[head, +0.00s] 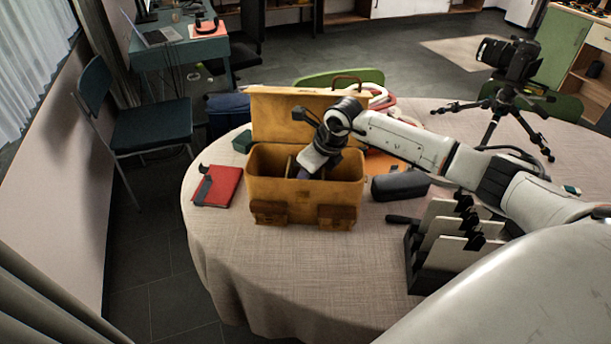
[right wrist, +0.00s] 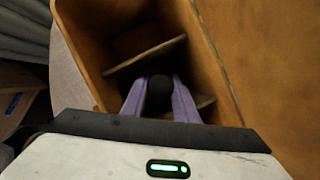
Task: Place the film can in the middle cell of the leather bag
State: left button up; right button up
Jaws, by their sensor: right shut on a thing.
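The tan leather bag (head: 335,193) stands open on the round table with its lid raised at the back. In the right wrist view the bag (right wrist: 84,48) shows its inside, with one divider (right wrist: 145,56) above the fingers and another (right wrist: 205,101) partly hidden behind them. My right gripper (head: 303,173) reaches down into the bag. In the right wrist view its purple fingers are shut on the black film can (right wrist: 159,88), which appears between the two dividers, over the middle cell. Whether the can touches the floor is hidden. My left gripper is not in view.
A red notebook (head: 218,186) lies left of the bag. A dark case (head: 400,186) and a rack with pale panels (head: 447,243) are on the right. A camera on a tripod (head: 508,62) stands at the back right. The cloth in front of the bag is clear.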

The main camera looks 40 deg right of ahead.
jog(key=shift+f, duration=0.1)
jog(key=shift+f+b, duration=0.55)
jog(key=shift+b, duration=0.05)
jog(key=o, duration=1.1)
jog(key=shift+s, duration=0.1)
jog(key=shift+d+r+p, duration=0.15)
jog(key=shift+r+p, duration=0.4)
jog(key=shift+p, duration=0.05)
jog(key=b+v, duration=0.1)
jog(key=v, duration=1.1)
jog(key=shift+b, duration=0.4)
jog(key=shift+a+r, duration=0.15)
jog(key=shift+a, duration=0.05)
